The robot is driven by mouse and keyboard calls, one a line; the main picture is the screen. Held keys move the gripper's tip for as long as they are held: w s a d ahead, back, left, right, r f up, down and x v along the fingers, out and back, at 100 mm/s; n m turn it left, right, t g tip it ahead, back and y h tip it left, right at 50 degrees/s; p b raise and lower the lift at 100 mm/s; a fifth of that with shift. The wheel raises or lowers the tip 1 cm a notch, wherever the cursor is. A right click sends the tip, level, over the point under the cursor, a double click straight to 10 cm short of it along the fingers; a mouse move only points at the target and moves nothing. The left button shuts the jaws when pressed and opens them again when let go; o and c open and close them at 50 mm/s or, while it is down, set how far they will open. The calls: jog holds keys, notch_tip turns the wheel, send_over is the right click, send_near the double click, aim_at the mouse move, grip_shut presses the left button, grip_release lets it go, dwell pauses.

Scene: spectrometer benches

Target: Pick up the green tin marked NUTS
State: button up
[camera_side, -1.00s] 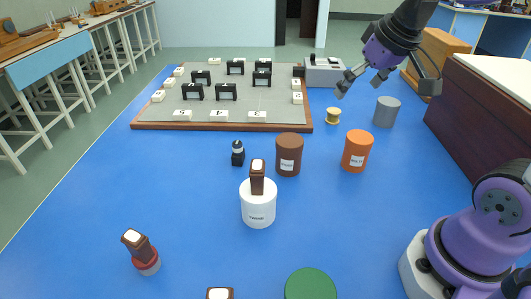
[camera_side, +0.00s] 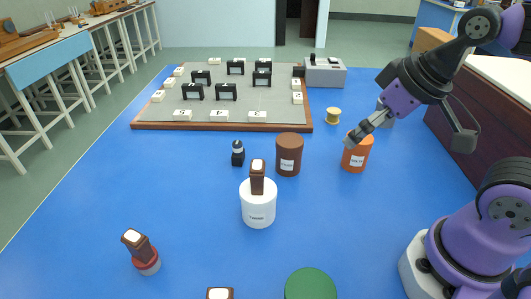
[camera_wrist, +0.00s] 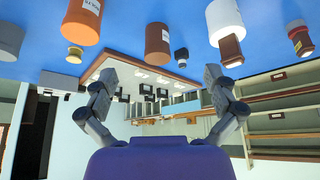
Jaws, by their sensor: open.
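A green tin (camera_side: 311,285) stands at the bottom edge of the side view, cut off by the frame. Only its round green top shows clearly and no label is visible. It is not in the wrist view. My gripper (camera_side: 410,142) is open and empty, at the right of the side view, well behind and above the green tin. One finger overlaps the orange tin (camera_side: 356,153) in the picture; I cannot tell how close it is. In the wrist view my gripper (camera_wrist: 158,78) has its fingers wide apart with nothing held between them.
A brown tin (camera_side: 289,155), a white tin (camera_side: 258,206) with a brown-handled stamp on it, and a grey tin (camera_side: 386,116) stand on the blue table. A red-based stamp (camera_side: 146,262) is at front left. A framed board (camera_side: 210,105) lies behind. Clear table lies right of the white tin.

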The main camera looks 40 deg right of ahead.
jog(key=m+g, duration=0.2)
jog(key=g, duration=0.7)
send_over(311, 286)
jog(key=w, duration=0.3)
jog(key=shift+y, duration=0.4)
jog(key=f, duration=0.4)
jog(key=d+f, duration=0.1)
jog(key=f, duration=0.1)
jog(key=shift+s+f, duration=0.15)
jog(key=shift+s, duration=0.1)
jog(key=x, duration=0.4)
jog(key=shift+s+a+f, duration=0.3)
jog(key=x, duration=0.6)
jog(key=shift+a, duration=0.15)
jog(key=c, duration=1.1)
